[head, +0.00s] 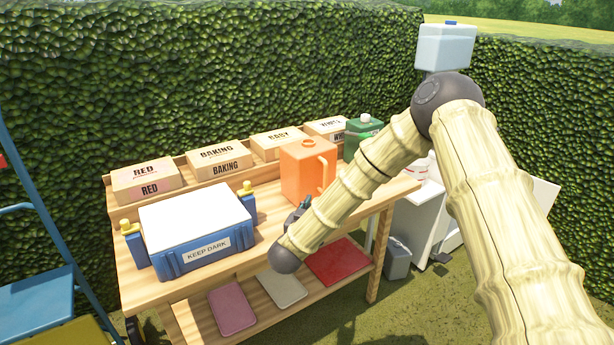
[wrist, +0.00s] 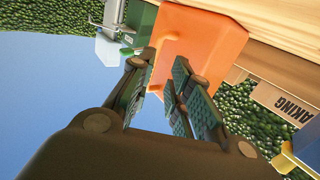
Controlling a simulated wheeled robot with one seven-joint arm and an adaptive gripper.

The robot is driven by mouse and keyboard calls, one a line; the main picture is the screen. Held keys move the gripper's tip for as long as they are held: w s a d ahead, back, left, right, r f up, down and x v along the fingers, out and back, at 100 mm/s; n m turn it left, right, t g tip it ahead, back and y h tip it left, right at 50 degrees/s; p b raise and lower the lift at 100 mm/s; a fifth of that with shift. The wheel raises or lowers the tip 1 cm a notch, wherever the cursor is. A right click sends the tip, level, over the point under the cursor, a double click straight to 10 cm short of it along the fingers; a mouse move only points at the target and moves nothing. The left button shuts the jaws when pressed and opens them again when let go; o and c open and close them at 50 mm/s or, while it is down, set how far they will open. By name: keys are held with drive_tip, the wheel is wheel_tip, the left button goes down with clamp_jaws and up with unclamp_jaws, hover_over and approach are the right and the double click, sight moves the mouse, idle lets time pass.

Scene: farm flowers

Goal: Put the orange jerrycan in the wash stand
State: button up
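The orange jerrycan (head: 300,175) stands upright on the wooden bench, its handle on the right side. My gripper (head: 302,205) is low in front of it, partly hidden behind my arm. In the wrist view the fingers (wrist: 165,88) are spread apart, with the orange jerrycan (wrist: 200,42) just beyond and partly between them. I cannot tell whether they touch it. A white stand (head: 412,225) at the right of the bench may be the wash stand; my arm hides much of it.
A green jerrycan (head: 362,135) stands behind and right of the orange one. A blue KEEP DARK crate (head: 205,255) is on the left of the bench (head: 262,235), with labelled boxes (head: 220,160) along the back. A blue ladder (head: 40,200) is far left.

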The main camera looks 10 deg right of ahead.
sight(324, 183)
drive_tip(key=shift+m+h, duration=0.3)
drive_tip(key=shift+h, duration=0.2)
drive_tip(key=shift+r+p+x, duration=0.15)
drive_tip(key=shift+r+x, duration=0.15)
drive_tip(key=shift+x, duration=1.1)
drive_tip(key=shift+r+p+x, duration=0.1)
drive_tip(key=shift+r+x, duration=0.2)
drive_tip(key=shift+x, duration=1.05)
drive_tip(key=shift+r+p+x, duration=0.15)
drive_tip(key=shift+r+x, duration=0.15)
drive_tip(key=shift+x, duration=1.1)
drive_tip(key=x, duration=0.3)
drive_tip(key=shift+w+f+p, duration=0.15)
drive_tip(key=shift+f+p, duration=0.2)
drive_tip(key=shift+p, duration=0.05)
drive_tip(key=shift+w+d, duration=0.3)
drive_tip(key=shift+w, duration=0.2)
drive_tip(key=shift+r, duration=0.1)
clamp_jaws()
